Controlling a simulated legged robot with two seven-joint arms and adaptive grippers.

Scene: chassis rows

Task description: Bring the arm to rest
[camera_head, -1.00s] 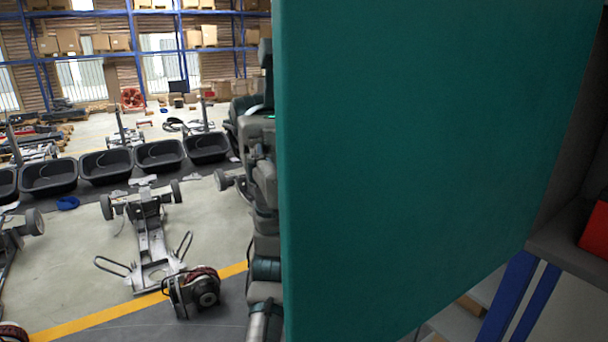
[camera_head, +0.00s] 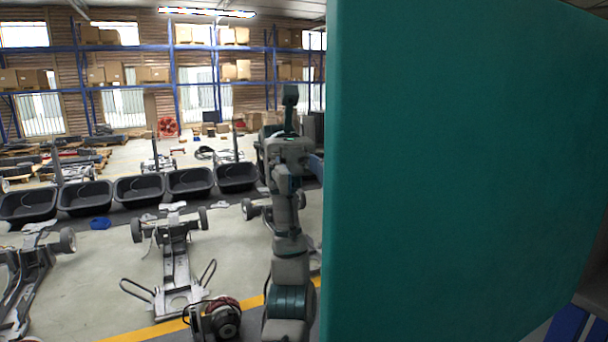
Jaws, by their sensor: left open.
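My left arm stands nearly upright just left of a large teal panel, its grey and teal links rising from the bottom edge. My left gripper (camera_head: 290,96) appears small and dark at the top of this arm, open, with nothing seen in it. The panel covers part of the arm's right side. My right arm and right gripper are not in view.
The flat teal panel (camera_head: 450,180) fills the right half, very close. On the floor are a wheeled chassis (camera_head: 175,255), a motor-like unit (camera_head: 216,320), a row of black tubs (camera_head: 140,188) and a blue item (camera_head: 100,223). Blue racks (camera_head: 175,60) with boxes stand behind.

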